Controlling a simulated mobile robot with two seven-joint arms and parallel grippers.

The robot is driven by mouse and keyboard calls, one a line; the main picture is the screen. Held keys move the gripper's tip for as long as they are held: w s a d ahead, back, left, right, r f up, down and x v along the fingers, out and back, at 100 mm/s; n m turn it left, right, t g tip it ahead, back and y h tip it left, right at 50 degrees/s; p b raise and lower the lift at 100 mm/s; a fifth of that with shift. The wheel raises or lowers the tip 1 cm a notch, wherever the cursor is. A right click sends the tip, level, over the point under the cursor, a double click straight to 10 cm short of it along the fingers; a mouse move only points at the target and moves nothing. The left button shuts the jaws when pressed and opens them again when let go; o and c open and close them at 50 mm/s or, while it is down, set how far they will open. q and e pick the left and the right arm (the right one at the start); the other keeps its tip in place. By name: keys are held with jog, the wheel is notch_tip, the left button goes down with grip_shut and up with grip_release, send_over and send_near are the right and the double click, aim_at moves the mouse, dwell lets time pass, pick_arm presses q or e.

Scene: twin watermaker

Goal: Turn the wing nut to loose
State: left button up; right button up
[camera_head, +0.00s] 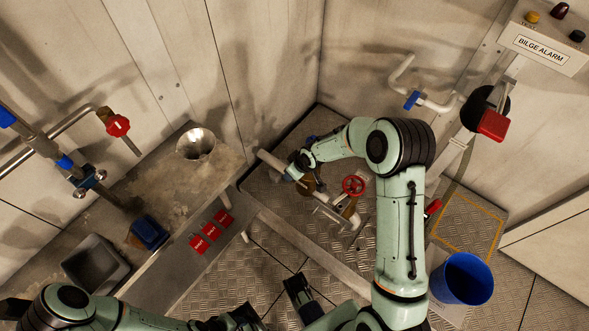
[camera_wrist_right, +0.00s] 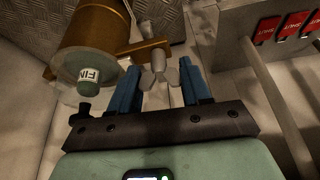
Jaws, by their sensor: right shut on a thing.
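The metal wing nut (camera_wrist_right: 158,72) sits on a brass bracket beside a brass canister (camera_wrist_right: 100,45) with a pale end cap lettered "FI". In the right wrist view my right gripper (camera_wrist_right: 160,88) has its blue fingers on either side of the nut's wings, shut on it. In the head view my right gripper (camera_head: 295,170) reaches down at the brass fitting (camera_head: 308,184) on the pipe, and the nut is hidden or too small to make out. A dark gripper end, seemingly my left gripper (camera_head: 300,292), shows at the bottom; its jaw opening is unclear.
A red handwheel valve (camera_head: 353,185) stands right of the fitting. A bench (camera_head: 175,205) on the left holds a funnel (camera_head: 196,145); red tags (camera_head: 212,231) hang on its front. A blue bucket (camera_head: 462,279) stands at lower right. The bilge alarm box (camera_head: 543,45) is upper right.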

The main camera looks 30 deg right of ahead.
jog(key=shift+n+y+p, duration=0.3)
jog(key=shift+n+p, duration=0.1)
jog(key=shift+n, duration=0.1)
jog(key=shift+a, duration=0.1)
jog(key=o, duration=1)
jog(key=shift+d, duration=0.25)
